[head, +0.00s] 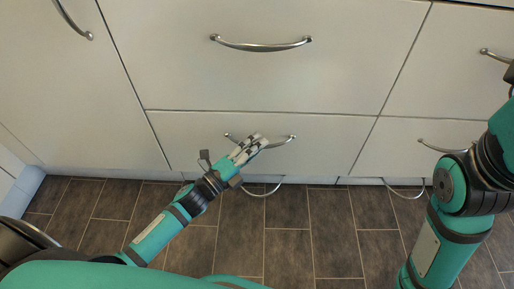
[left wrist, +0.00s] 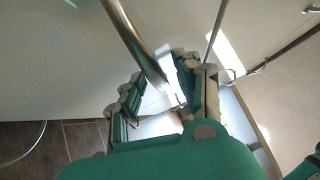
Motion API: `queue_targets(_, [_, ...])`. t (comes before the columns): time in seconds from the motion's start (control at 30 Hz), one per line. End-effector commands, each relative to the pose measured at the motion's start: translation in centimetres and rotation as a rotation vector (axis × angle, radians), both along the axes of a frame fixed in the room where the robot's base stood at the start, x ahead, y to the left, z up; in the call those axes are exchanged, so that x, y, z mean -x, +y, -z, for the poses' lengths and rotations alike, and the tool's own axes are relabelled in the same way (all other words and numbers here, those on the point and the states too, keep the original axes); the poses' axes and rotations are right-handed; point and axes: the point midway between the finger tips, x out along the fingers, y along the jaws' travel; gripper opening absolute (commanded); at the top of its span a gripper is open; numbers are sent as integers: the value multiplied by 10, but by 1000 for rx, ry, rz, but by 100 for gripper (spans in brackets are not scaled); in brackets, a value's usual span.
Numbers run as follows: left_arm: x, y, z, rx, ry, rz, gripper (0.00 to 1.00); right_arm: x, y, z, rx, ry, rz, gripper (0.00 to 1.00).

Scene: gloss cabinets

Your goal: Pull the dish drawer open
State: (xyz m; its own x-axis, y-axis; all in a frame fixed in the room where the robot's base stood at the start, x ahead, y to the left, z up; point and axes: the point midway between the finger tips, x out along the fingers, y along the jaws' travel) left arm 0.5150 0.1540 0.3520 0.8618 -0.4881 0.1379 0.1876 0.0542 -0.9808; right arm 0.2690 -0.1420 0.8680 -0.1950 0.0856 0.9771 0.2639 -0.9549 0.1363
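The cabinet front has a wide upper drawer (head: 270,80) with a curved metal handle (head: 262,45) and a lower drawer (head: 330,140) with a similar handle (head: 285,139). Both drawers look closed; no label shows which is the dish drawer. My left gripper (head: 254,145) is at the lower handle, its fingers overlapping the handle's middle. In the left wrist view the fingers of my left gripper (left wrist: 158,92) are apart, with the metal handle bar (left wrist: 138,45) running down between them. I cannot tell whether they touch it. My right gripper is mostly beyond the right edge of the head view.
Further handles (head: 405,190) stick out low above the brown tiled floor (head: 290,240). Neighbouring fronts with handles stand at left (head: 55,90) and right (head: 455,80). The floor before the drawers looks clear apart from my arms.

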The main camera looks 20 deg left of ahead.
Motion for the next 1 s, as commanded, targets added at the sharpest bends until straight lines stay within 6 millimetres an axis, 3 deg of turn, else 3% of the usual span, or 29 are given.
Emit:
queue_targets(0.33, [-4, -2, -1, 0, 1, 0, 34, 2, 0, -1, 0, -5, 1, 40])
queue_targets(0.6, [-4, -2, 0, 0, 1, 0, 0, 2, 0, -1, 0, -6, 0, 40])
queue_targets(1.0, [-3, -2, 1, -2, 3, -2, 0, 2, 0, -1, 0, -6, 0, 40])
